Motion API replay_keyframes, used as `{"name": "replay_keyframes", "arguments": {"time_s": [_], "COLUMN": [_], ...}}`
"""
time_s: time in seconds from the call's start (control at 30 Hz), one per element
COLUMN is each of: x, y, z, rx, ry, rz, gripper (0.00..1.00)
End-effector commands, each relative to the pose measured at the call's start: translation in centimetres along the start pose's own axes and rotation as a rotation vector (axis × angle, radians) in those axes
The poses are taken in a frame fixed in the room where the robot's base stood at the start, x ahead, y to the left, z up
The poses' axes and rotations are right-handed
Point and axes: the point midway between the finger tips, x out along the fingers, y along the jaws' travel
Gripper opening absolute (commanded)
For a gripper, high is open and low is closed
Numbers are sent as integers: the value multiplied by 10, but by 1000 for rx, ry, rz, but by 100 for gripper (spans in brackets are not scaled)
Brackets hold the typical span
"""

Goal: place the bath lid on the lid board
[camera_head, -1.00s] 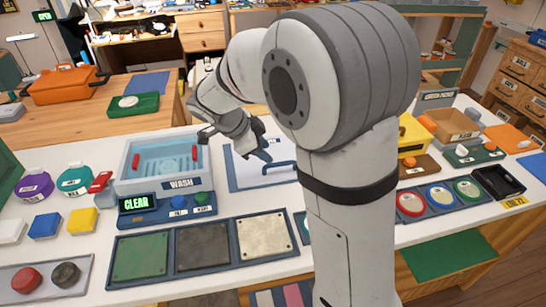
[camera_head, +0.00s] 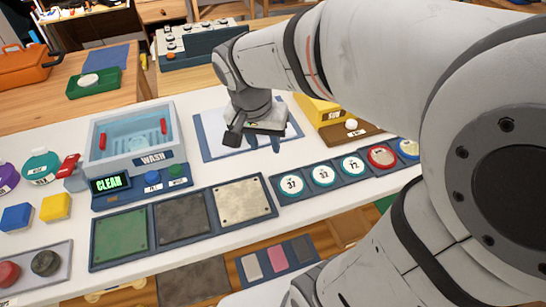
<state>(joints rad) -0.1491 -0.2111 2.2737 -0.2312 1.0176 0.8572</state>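The lid board (camera_head: 206,142), a flat panel with a blue border, lies right of the wash bath (camera_head: 100,140). The bath is open, with blue water and red side grips showing. My gripper (camera_head: 255,142) is over the front right part of the board, pointing down, with its two dark fingers apart. I see nothing held between them. A pale sheet covers the board's middle, but I cannot tell whether it is the lid. The blue handle shape seen there earlier is hidden by my gripper now.
A row of green, dark and cream plates (camera_head: 245,200) and numbered white dials (camera_head: 322,175) lies in front. A green tray (camera_head: 93,83) is on the wooden table behind. My arm hides the right side.

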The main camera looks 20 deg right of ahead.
Motion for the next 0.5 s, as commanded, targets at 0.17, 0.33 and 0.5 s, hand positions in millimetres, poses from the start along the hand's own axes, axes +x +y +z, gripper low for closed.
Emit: {"name": "replay_keyframes", "arguments": {"time_s": [0.17, 0.33, 0.5], "x": [5, 10, 12], "y": [27, 38, 42], "z": [31, 49, 55], "rx": [-294, -490, -566], "ry": [-8, 17, 33], "rz": [-113, -182, -206], "gripper": [34, 34, 34]}}
